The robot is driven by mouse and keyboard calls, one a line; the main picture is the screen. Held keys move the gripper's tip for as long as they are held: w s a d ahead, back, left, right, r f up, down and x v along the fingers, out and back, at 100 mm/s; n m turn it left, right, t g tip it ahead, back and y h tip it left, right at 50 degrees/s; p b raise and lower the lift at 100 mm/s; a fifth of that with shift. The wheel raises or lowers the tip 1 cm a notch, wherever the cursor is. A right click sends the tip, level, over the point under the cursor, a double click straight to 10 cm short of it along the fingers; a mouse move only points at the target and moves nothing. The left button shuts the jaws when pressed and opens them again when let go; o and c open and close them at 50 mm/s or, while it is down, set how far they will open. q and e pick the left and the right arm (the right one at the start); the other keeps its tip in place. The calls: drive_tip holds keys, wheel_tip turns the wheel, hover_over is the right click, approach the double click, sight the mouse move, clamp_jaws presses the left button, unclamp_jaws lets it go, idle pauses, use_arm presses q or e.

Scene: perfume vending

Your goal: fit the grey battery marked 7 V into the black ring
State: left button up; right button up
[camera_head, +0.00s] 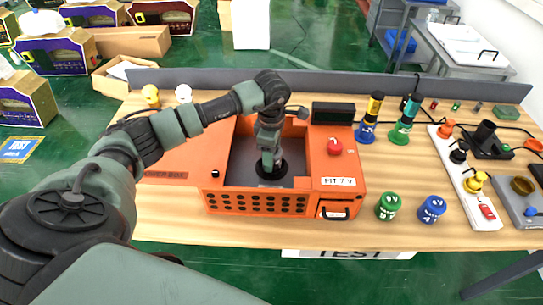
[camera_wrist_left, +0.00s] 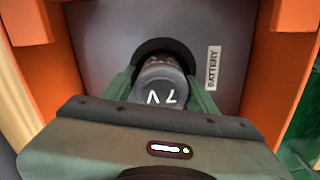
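The grey battery marked 7 V (camera_wrist_left: 160,84) stands between the fingers of my left gripper (camera_wrist_left: 163,90), which touch it on both sides. Its marked end faces the wrist camera and its far end is at the black ring (camera_wrist_left: 165,45). Whether it is fully seated in the ring cannot be told. In the head view my left gripper (camera_head: 269,160) points down into the grey compartment of the orange box (camera_head: 255,202), over the black ring (camera_head: 263,175). The battery is mostly hidden there by the gripper. My right gripper is not in view.
The orange walls (camera_wrist_left: 279,70) stand close on both sides of my left gripper. A BATTERY label (camera_wrist_left: 213,68) is right of the ring. A red button (camera_head: 334,147), green jar (camera_head: 388,206), blue jar (camera_head: 432,209) and white strip (camera_head: 465,180) are to the right.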

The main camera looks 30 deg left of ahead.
use_arm(q)
drive_tip(key=shift+s+d+f, duration=0.15)
drive_tip(key=shift+s+f, duration=0.2)
drive_tip(key=shift+f, duration=0.35)
drive_tip(key=shift+d, duration=0.1)
drive_tip(key=shift+r+p, duration=0.5)
drive_tip(key=shift+w+r, duration=0.1)
drive_tip(key=shift+r, duration=0.25)
wheel_tip(320, 180, up, 10)
drive_tip(key=b, duration=0.3)
drive_tip(key=shift+w+r+b, duration=0.15)
drive_tip(key=shift+r+b, duration=0.1)
drive_tip(key=shift+b, duration=0.1)
drive_tip(key=shift+r, duration=0.8)
drive_tip(key=shift+a, duration=0.2)
drive_tip(key=shift+f, duration=0.1)
